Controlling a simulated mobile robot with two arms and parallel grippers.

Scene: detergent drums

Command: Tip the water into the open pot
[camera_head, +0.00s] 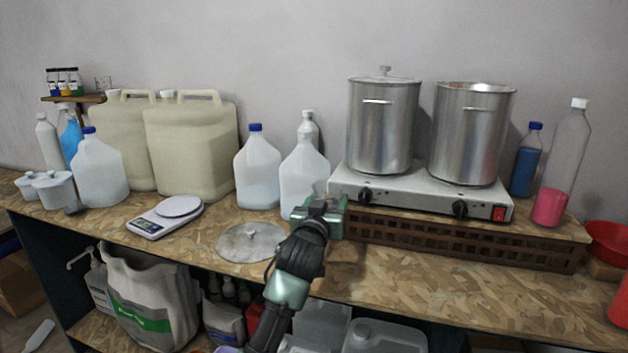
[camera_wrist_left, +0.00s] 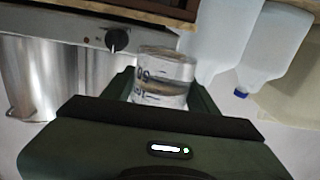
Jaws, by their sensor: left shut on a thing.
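The open pot (camera_head: 470,135) is a tall steel pot with no lid on the right of a two-plate stove. My left gripper (camera_head: 326,212) is at the stove's front left corner, lower than the pots and left of the open one. In the left wrist view the gripper (camera_wrist_left: 165,100) is shut on a clear glass beaker (camera_wrist_left: 163,70) with markings and water in it. The beaker is hidden by the gripper in the head view. My right gripper is not in view.
A lidded steel pot (camera_head: 382,128) stands on the stove (camera_head: 420,190), left of the open pot. A loose round lid (camera_head: 248,243) lies on the bench. White jugs (camera_head: 303,178) stand behind my gripper. Bottles (camera_head: 525,160) stand right of the stove. The front right bench is clear.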

